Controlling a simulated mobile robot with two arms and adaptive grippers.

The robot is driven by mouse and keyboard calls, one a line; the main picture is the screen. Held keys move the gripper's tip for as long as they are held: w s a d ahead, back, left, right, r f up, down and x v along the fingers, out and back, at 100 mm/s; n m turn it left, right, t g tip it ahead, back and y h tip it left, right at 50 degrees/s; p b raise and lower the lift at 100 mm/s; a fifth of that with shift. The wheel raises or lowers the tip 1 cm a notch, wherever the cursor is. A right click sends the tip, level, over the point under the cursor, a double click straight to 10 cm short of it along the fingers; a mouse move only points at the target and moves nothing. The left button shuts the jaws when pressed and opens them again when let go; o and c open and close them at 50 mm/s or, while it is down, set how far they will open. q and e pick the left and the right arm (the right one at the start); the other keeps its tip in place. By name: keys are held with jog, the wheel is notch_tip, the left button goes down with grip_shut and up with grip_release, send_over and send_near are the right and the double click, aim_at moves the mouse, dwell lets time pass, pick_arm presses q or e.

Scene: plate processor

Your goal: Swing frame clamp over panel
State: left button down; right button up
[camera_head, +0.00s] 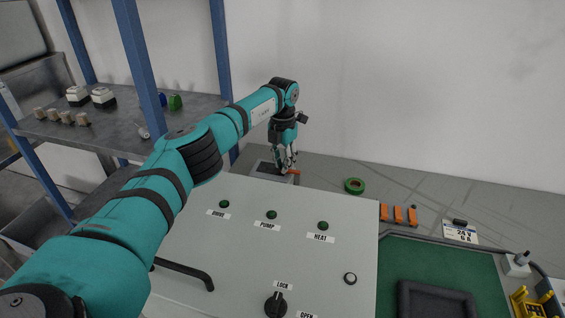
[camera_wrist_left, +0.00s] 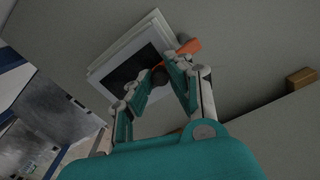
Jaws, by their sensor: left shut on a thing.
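The frame clamp shows as an orange piece (camera_wrist_left: 190,46) beside a dark rounded knob (camera_wrist_left: 159,78) in the left wrist view; in the head view its orange part (camera_head: 294,172) shows next to my fingertips. The panel (camera_wrist_left: 128,68) is a dark rectangle in a pale frame, and it lies flat on the bench in the head view (camera_head: 267,169). My left gripper (camera_head: 285,168) points down at the right side of the panel. Its fingers (camera_wrist_left: 162,80) are closed around the dark knob and partly hide the clamp and panel edge. My right gripper is out of view.
A large control box (camera_head: 270,240) with buttons and a handle stands in front. Green tape (camera_head: 354,186) and orange blocks (camera_head: 398,214) lie on the bench to the right. A shelf unit (camera_head: 125,120) stands left; a wall closes the back.

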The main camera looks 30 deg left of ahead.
pick_arm(q)
jog(key=c, duration=1.2)
grip_release()
jog(key=shift+d, duration=0.1)
jog(key=shift+c, duration=0.2)
notch_tip(320, 180, up, 12)
